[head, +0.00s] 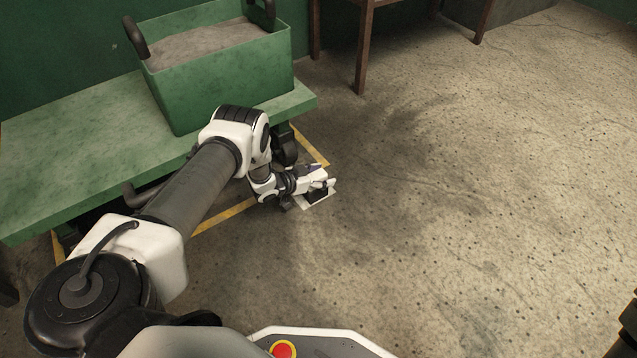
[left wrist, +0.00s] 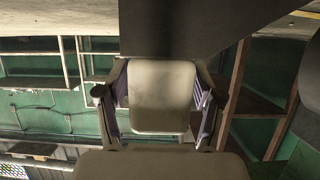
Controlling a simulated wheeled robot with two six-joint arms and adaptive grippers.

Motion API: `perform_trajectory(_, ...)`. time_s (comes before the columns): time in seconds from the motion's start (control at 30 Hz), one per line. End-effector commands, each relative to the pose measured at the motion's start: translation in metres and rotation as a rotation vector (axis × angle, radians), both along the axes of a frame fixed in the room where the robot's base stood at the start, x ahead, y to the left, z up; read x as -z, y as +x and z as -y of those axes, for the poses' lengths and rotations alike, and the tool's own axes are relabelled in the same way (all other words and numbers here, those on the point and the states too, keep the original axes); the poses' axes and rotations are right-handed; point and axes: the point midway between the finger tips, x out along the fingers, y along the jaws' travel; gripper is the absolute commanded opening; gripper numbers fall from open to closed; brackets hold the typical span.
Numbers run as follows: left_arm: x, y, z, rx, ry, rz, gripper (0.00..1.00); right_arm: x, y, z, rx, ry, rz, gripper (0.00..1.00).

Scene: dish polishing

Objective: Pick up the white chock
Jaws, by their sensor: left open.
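The white chock (head: 318,202) is on the floor just off the corner of the green bench. In the head view it is small and partly hidden by my left gripper (head: 322,187). The gripper reaches down from the left and is right at the chock. In the left wrist view, a pale block with rounded corners, seemingly the chock (left wrist: 163,97), shows between the two fingers of my left gripper (left wrist: 162,82). The fingers are spread on either side of it. Whether they touch it is unclear. My right gripper is not in view.
A green bench (head: 60,190) bears a green bin (head: 222,85) with dark handles, close beside my left arm. A yellow floor line (head: 222,215) runs by the bench. Brown wooden legs (head: 362,50) stand at the back.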

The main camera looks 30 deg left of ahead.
Motion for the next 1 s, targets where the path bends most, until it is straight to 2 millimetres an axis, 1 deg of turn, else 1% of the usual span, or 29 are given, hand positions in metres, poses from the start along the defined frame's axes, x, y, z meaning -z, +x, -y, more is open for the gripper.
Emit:
perform_trajectory(0.03,-0.001,0.000,0.000,0.000,0.000,0.000,0.67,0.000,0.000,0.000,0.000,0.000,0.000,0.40)
perform_trajectory(0.07,0.000,0.000,0.000,0.000,0.000,0.000,0.56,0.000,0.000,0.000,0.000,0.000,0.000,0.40)
perform_trajectory(0.1,0.000,0.000,0.000,0.000,0.000,0.000,0.42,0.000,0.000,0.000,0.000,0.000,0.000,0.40)
perform_trajectory(0.17,0.000,0.000,0.000,0.000,0.000,0.000,0.21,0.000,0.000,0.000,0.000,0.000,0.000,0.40)
perform_trajectory(0.2,0.000,0.000,0.000,0.000,0.000,0.000,0.06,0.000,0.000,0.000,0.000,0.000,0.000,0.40)
perform_trajectory(0.23,0.000,0.000,0.000,0.000,0.000,0.000,0.00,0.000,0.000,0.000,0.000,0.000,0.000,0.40)
perform_trajectory(0.53,-0.002,0.001,0.001,0.000,0.000,0.002,0.00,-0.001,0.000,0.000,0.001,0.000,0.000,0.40)
perform_trajectory(0.67,-0.007,0.001,0.001,0.000,0.000,0.002,0.00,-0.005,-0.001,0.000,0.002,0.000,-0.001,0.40)
perform_trajectory(0.77,-0.016,0.001,0.000,0.000,0.000,0.002,0.00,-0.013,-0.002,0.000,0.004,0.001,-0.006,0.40)
perform_trajectory(0.97,-0.042,0.001,0.000,0.000,0.000,0.003,0.00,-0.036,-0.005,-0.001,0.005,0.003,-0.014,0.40)
perform_trajectory(1.0,-0.043,-0.004,-0.001,0.000,0.000,0.000,0.00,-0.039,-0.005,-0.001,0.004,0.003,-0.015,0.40)
